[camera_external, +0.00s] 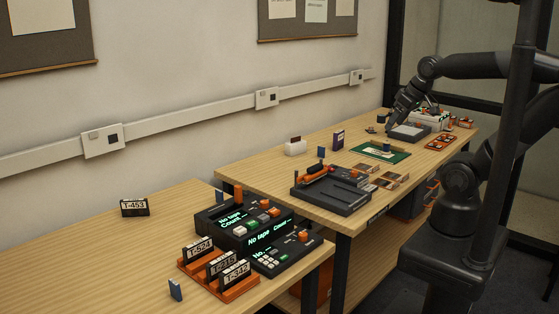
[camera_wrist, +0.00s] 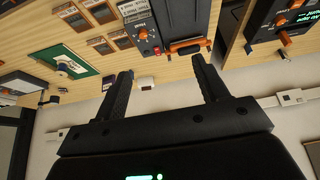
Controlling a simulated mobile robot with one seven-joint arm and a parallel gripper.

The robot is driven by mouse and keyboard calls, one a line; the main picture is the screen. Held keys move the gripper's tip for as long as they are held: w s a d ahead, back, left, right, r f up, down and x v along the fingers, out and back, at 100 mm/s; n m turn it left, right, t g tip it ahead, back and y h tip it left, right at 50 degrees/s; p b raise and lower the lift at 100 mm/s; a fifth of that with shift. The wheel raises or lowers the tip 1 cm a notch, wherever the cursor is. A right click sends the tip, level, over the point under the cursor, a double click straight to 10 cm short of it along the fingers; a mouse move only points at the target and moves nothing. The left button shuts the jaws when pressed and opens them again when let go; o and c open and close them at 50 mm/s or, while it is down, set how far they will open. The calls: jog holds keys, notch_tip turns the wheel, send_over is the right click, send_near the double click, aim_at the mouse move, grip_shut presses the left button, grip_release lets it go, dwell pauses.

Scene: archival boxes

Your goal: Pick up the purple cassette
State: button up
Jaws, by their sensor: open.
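A small dark purple cassette (camera_external: 338,139) stands upright on the far wooden table in the external view, near its wall-side edge. It is right of a white block (camera_external: 295,147) with a dark red piece in its top. My gripper (camera_external: 392,126) is farther along that table, clear of the cassette, near a grey-topped box (camera_external: 409,132). In the wrist view my gripper (camera_wrist: 163,66) has its two fingers wide apart with nothing between them. The white block (camera_wrist: 145,82) shows beyond the fingers there.
A black device with orange parts (camera_external: 331,190), wooden-toned tiles (camera_external: 381,181) and a green board (camera_external: 380,152) occupy the far table. Small blue pieces (camera_external: 321,152) stand near the cassette. The near table (camera_external: 75,255) carries dark consoles and labelled cassettes in an orange rack.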

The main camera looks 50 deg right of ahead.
jog(key=o, duration=0.6)
jog(key=shift+o, duration=0.2)
jog(key=w+d+f+m+y, duration=0.25)
jog(key=w+m, duration=0.25)
jog(key=w, duration=0.4)
jog(key=w+d+f+m+t+y, duration=0.15)
jog(key=w+m+y, duration=0.35)
jog(key=w, duration=0.5)
jog(key=w+d+f+m+y, duration=0.25)
jog(key=w+m, duration=0.35)
jog(key=w, duration=0.3)
jog(key=m+t+h, duration=0.8)
jog(key=m+t, duration=0.3)
jog(key=m, duration=0.8)
send_near(341, 134)
jog(key=shift+w+a+r, duration=0.1)
jog(key=shift+w, duration=0.5)
jog(key=shift+w+a+r, duration=0.15)
jog(key=shift+w, duration=0.4)
jog(key=shift+w+d+f, duration=0.1)
jog(key=shift+w+d, duration=0.05)
jog(key=shift+w, duration=0.2)
jog(key=w, duration=0.3)
jog(key=w+a, duration=0.1)
jog(key=w, duration=0.5)
jog(key=shift+w+a, duration=0.15)
jog(key=shift+w, duration=0.25)
